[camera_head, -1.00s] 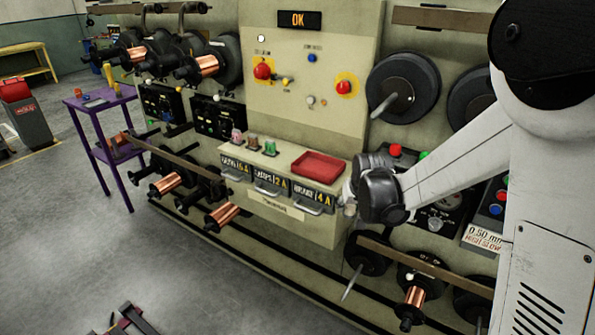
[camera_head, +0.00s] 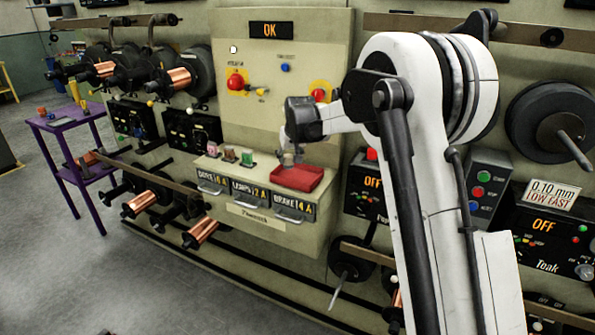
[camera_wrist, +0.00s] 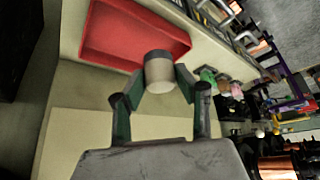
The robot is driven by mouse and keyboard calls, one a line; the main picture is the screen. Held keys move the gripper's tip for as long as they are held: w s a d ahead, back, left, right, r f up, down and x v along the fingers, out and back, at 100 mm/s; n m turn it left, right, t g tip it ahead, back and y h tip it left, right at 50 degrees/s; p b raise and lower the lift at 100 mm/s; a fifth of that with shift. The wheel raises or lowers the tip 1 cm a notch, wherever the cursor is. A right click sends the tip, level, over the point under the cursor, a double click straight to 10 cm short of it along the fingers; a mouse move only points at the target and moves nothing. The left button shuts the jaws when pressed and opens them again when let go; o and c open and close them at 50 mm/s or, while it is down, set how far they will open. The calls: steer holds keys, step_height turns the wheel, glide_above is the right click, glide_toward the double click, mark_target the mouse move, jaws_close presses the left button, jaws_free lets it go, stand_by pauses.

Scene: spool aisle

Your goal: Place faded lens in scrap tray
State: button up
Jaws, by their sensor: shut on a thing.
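In the wrist view the lens sits between both fingertips and overlaps the edge of the red scrap tray (camera_wrist: 100,38). In the head view the tray (camera_head: 300,181) sits on the ledge above the labelled drawers. My gripper is just above its back left part. The lens is small there and partly hidden by the fingers. I cannot tell its exact height over the tray. The visible tray floor looks empty.
Several small coloured lenses, one of them green (camera_head: 246,158), stand on the ledge left of the tray. The upright panel with a red button (camera_head: 236,82) rises behind. Drawer handles (camera_head: 290,217) jut out below. A purple table (camera_head: 65,122) stands far left.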

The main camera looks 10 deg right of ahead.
steer(key=w+d+f, duration=0.1)
steer(key=w+d, duration=0.1)
steer(key=w+d+f, duration=0.2)
steer(key=shift+w+f, duration=0.15)
steer(key=shift+f, duration=2.1)
steer(key=shift+f, duration=0.15)
steer(key=o, duration=1)
